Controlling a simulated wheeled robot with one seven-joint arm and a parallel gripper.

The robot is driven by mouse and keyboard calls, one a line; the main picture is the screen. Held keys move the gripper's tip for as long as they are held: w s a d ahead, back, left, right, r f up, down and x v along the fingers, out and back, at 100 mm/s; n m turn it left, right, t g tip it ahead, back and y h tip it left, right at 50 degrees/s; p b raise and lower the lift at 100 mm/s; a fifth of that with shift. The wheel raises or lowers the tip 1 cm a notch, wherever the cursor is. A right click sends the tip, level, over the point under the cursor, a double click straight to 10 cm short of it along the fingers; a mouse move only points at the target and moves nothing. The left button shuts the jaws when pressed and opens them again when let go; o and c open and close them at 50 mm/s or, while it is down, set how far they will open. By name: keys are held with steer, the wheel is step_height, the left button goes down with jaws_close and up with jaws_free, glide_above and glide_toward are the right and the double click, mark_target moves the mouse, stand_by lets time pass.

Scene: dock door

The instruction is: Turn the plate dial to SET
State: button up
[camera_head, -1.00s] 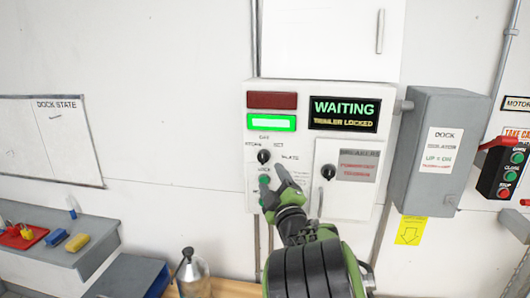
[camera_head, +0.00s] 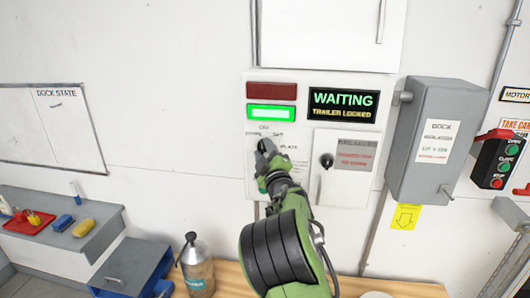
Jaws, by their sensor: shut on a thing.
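The plate dial is a black knob on the white control panel (camera_head: 292,84), ringed by small labels that are too blurred to read fully. My gripper (camera_head: 265,148) is at the dial and shut on it. The fingers cover the knob, so its pointing direction is hidden. The panel's display (camera_head: 343,103) reads WAITING and TRAILER LOCKED. A green lamp (camera_head: 271,114) is lit below a dark red lamp (camera_head: 271,91).
A breaker door with a black knob (camera_head: 327,160) is just right of my gripper. A grey dock isolator box (camera_head: 435,140) stands out further right. A shelf (camera_head: 100,213) is at the left.

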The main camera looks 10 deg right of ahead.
steer(key=shift+c, duration=0.6)
steer(key=shift+f+b, duration=0.1)
steer(key=shift+b, duration=0.2)
